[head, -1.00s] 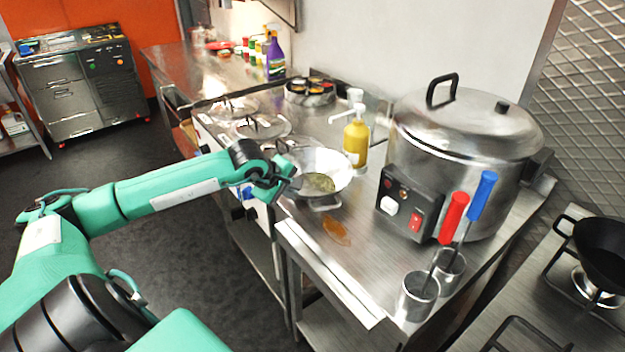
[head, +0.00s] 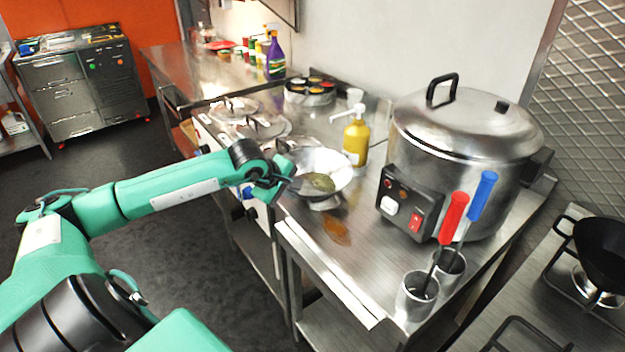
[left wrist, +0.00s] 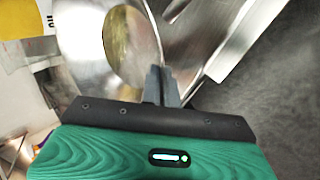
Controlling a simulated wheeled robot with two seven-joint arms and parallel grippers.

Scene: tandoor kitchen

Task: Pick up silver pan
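The silver pan (head: 338,165) is a shallow bowl with greenish-yellow contents (head: 318,184). It is at the counter's left edge, tilted, with its underside partly showing toward me. My left gripper (head: 288,180) is at the pan's left rim. In the left wrist view, the fingers (left wrist: 161,73) are close together with the rim of the pan (left wrist: 82,32) between them. How far the pan is off the counter is hard to tell. My right gripper is out of view.
A yellow pump bottle (head: 356,140) stands just behind the pan. A large lidded steel pot (head: 465,130) and two steel cups (head: 416,298) with red- and blue-handled tools are to the right. An orange spill (head: 336,231) lies in front. Round lids (head: 262,126) lie behind left.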

